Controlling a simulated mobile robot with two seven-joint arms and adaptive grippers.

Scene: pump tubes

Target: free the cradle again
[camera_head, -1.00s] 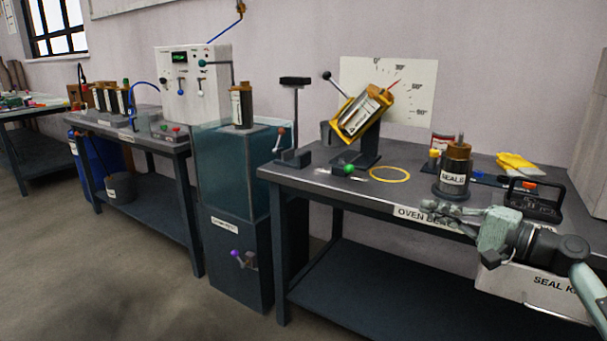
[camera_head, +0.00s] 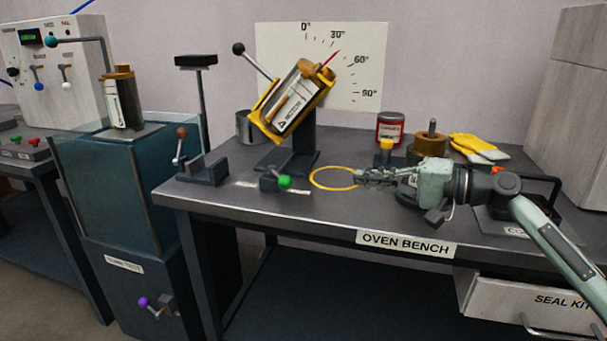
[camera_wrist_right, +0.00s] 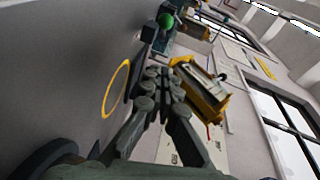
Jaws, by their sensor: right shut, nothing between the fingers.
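The yellow cradle (camera_head: 264,130) sits tilted on a dark stand at the back of the oven bench. A cylindrical unit with a motor label (camera_head: 290,102) lies in it. A lever with a black knob (camera_head: 239,48) sticks out to its upper left, and a red pointer (camera_head: 331,57) lies before the angle chart. My right gripper (camera_head: 362,177) is shut and empty, low over the bench beside the yellow ring, right of and in front of the cradle. In the wrist view the shut fingers (camera_wrist_right: 158,80) show with the cradle (camera_wrist_right: 208,105) beyond them. My left gripper is out of view.
A yellow ring (camera_head: 333,190) lies flat.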

